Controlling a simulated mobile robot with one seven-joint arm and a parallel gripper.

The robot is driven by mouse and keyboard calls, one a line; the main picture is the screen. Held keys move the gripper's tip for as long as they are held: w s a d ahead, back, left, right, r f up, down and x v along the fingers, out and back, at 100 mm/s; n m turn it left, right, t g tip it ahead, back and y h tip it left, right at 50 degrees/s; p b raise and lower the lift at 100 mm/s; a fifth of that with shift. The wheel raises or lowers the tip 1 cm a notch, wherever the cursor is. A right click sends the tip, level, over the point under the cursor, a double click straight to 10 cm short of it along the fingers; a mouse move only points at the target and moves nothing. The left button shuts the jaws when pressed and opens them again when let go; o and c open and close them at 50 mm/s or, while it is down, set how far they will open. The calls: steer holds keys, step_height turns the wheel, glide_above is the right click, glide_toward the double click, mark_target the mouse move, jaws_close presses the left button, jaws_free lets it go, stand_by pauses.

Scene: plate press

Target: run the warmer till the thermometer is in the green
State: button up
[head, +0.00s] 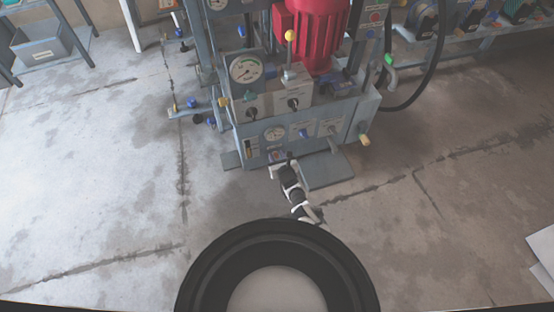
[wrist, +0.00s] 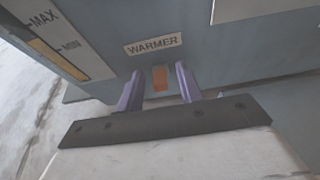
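The plate press (head: 303,135) stands ahead of me, with my arm reaching to its lower front.
A level strip (wrist: 58,45) marked MAX and MIN is left of the label. A red motor (head: 307,35) and a black hose (head: 435,60) are behind. The floor around is mostly clear.

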steer(key=shift+w+a+f, duration=0.1)
steer(key=shift+w, duration=0.15)
steer(key=shift+c, duration=0.2)
jaws_close()
steer(key=f+t+b, duration=0.1)
steer(key=b, duration=0.2)
steer(key=shift+s+f, duration=0.1)
steer(key=shift+s, duration=0.05)
steer(key=shift+t+y+b, duration=0.4)
steer(key=shift+t+b, duration=0.5)
steer(key=shift+r, duration=0.2)
